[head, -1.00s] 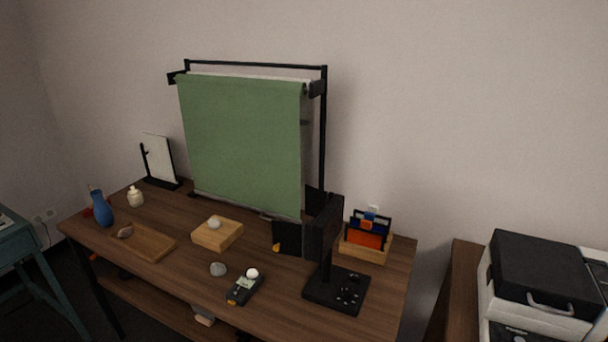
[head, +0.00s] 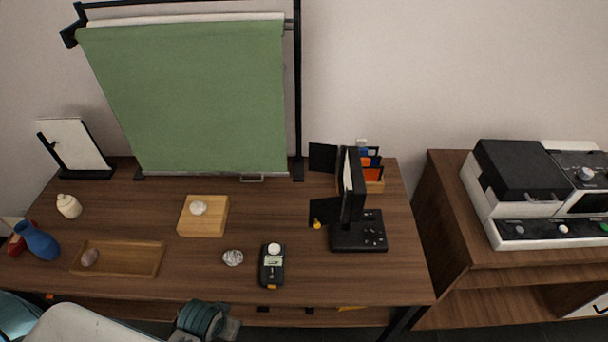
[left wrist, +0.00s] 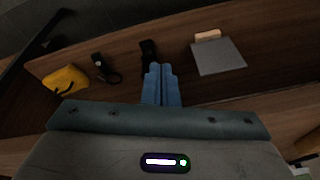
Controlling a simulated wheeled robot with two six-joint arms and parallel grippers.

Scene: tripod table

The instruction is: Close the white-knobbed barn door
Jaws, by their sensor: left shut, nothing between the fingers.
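A small black panel light (head: 353,186) stands upright on a black base (head: 358,236) at the right of the table. Two black barn door flaps stick out to its left, an upper one (head: 322,157) and a lower one (head: 325,211). A yellow knob (head: 317,223) shows at the lower flap. My left gripper (left wrist: 161,72) has blue fingers, shut and empty, seen in the left wrist view above a wooden surface. My left arm shows at the bottom of the head view; its fingers do not. My right gripper is in neither view.
A card organizer (head: 374,182) stands behind the light. A meter (head: 272,265), stone (head: 233,257), wooden block (head: 203,216) and wooden tray (head: 118,258) lie on the table (head: 300,275). A green backdrop (head: 190,100) rises behind. A cabinet (head: 445,195) stands to the right.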

